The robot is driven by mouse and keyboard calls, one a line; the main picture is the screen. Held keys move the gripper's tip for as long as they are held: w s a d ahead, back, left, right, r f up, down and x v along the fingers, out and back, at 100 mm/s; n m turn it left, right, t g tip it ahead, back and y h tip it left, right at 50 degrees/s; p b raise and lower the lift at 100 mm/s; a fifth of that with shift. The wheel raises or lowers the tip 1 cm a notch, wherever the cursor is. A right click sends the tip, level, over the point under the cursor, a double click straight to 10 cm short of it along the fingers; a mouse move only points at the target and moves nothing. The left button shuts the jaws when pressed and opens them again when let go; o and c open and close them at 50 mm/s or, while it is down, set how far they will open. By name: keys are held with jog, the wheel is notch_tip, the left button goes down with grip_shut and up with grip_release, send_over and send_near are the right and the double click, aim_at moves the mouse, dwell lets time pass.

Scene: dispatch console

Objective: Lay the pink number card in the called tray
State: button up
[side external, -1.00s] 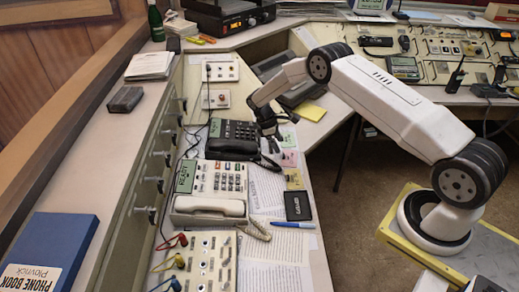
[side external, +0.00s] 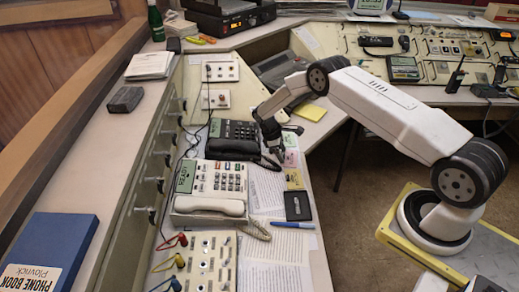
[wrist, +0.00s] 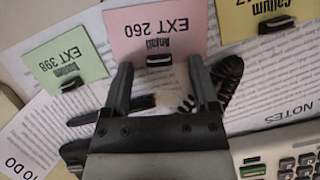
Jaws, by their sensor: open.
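The pink number card (wrist: 180,22) lies flat, reading "EXT 260" and "Anjali" upside down in the wrist view, with a black grip tab (wrist: 158,61) on its near edge. It also shows in the side view (side external: 292,159) on the desk strip. My gripper (wrist: 160,68) is open and empty, its two fingers on either side of the tab in the wrist view. In the side view my gripper (side external: 278,150) is low, just left of the card; its exact height is unclear. I cannot make out which thing is the called tray.
A green card (wrist: 65,52) and a yellow card (wrist: 240,20) flank the pink one. A black telephone (side external: 232,138), a white-handset phone (side external: 210,205), a small black object (side external: 298,206) and a blue pen (side external: 292,224) lie nearby. Printed sheets (side external: 270,245) cover the desk.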

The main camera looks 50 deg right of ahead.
aim_at(288, 165)
grip_shut()
jog(key=shift+r, duration=0.1)
jog(key=shift+r, duration=1)
jog(key=s+a+r, duration=0.3)
jog(key=s+r, duration=0.7)
jog(key=s, duration=0.3)
jog(key=shift+s+a+r, duration=0.25)
jog(key=shift+a+r, duration=0.15)
